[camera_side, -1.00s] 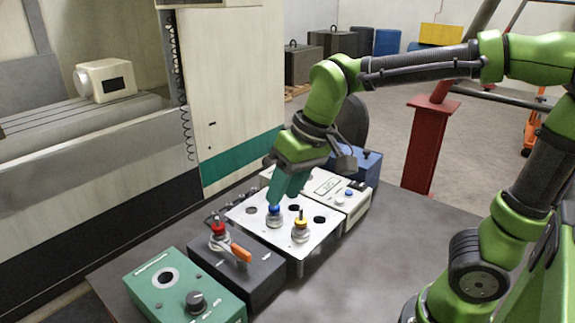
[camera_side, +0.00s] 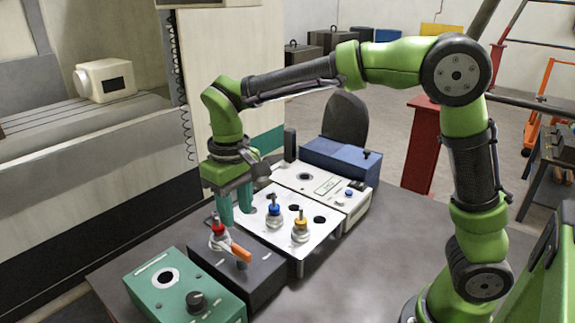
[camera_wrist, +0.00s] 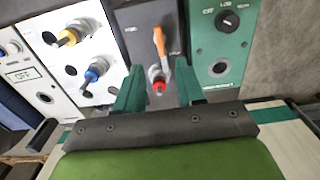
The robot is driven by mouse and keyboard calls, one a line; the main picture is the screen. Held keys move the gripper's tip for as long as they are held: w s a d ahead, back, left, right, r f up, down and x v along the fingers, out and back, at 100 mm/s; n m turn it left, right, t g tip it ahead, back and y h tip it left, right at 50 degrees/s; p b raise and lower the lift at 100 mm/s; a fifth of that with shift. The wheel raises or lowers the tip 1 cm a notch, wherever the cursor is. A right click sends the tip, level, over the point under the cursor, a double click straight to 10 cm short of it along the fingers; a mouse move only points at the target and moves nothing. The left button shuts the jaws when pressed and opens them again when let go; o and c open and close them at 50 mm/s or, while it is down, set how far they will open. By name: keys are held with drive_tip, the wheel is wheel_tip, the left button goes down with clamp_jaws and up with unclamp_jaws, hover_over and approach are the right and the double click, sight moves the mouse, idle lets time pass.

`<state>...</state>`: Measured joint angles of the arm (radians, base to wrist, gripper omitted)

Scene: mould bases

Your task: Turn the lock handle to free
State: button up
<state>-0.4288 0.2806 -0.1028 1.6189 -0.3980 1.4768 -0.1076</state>
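The orange lock handle (camera_side: 241,252) is on the dark box (camera_side: 262,283), beside the red-topped piece (camera_side: 218,229) standing in that box. In the wrist view the orange handle (camera_wrist: 159,41) points away from the red-topped piece (camera_wrist: 158,84). My gripper (camera_side: 235,216) is open and empty, its green fingers just above the back of the dark box. In the wrist view the fingers (camera_wrist: 160,84) lie on either side of the red-topped piece, apart from it. Whether the fingertips reach down to its height is not clear.
The white plate (camera_side: 312,257) holds a blue-topped piece (camera_side: 273,211) and a yellow-topped piece (camera_side: 300,231), close beside my gripper. A green box with a knob (camera_side: 196,301) stands in front. A light box (camera_side: 350,210) and a blue box (camera_side: 340,158) stand behind.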

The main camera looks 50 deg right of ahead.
sight(240, 249)
wheel_tip(240, 249, down, 10)
drive_tip(key=shift+r, duration=0.2)
drive_tip(key=shift+c, duration=0.3)
clamp_jaws()
